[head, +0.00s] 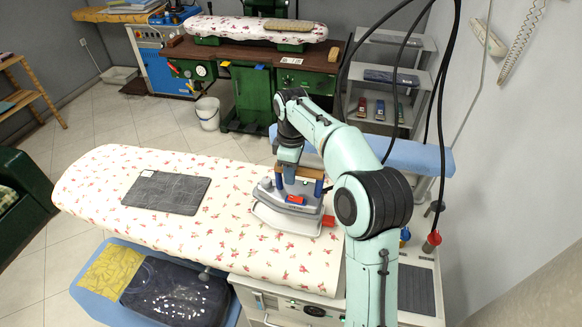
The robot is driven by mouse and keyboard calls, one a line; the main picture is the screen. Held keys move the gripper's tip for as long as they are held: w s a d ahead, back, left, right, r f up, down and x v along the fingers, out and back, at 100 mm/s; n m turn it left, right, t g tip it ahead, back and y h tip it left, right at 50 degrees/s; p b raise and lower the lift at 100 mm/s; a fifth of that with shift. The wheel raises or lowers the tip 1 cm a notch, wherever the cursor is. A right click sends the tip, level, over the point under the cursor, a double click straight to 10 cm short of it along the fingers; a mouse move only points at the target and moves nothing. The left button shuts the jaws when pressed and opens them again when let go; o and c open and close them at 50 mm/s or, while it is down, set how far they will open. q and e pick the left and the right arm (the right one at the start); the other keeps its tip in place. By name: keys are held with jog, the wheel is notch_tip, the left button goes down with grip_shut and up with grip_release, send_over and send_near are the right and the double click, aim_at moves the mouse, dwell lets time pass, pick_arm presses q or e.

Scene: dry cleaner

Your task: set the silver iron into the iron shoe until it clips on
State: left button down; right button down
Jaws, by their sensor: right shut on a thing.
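The silver iron (284,209) is at the right part of the flowered ironing board, upright, with a wooden handle, blue posts and a red part on top. My right gripper (289,178) comes down from above and is shut on the iron's handle. A pale grey sole-shaped piece, which looks like the iron shoe (284,225), lies directly under the iron on the board, with a red tab at its right. The iron hides most of the shoe. I cannot tell whether the two are clipped together. My left gripper is not in view.
A folded dark grey cloth (167,192) lies on the flowered board (105,180), left of the iron. A blue tray below holds yellow and dark cloths. My right arm and hanging black cables fill the right side. The board between cloth and iron is clear.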

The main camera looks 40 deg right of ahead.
aim_at(291, 191)
jog(key=shift+f, duration=0.75)
jog(key=shift+w+f+b, duration=0.15)
jog(key=shift+f+b, duration=0.25)
jog(key=shift+f, duration=0.3)
jog(key=shift+f+b, duration=0.3)
jog(key=shift+f, duration=0.4)
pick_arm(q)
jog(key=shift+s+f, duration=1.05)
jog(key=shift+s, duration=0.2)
pick_arm(e)
jog(key=shift+f, duration=0.6)
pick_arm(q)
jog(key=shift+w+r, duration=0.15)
pick_arm(e)
jog(key=shift+r, duration=0.1)
jog(key=shift+f, duration=0.25)
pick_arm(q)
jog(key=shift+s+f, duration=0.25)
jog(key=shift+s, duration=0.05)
pick_arm(e)
jog(key=shift+a+f, duration=0.1)
jog(key=shift+f, duration=0.85)
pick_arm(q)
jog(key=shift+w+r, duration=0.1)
pick_arm(e)
jog(key=shift+r, duration=0.1)
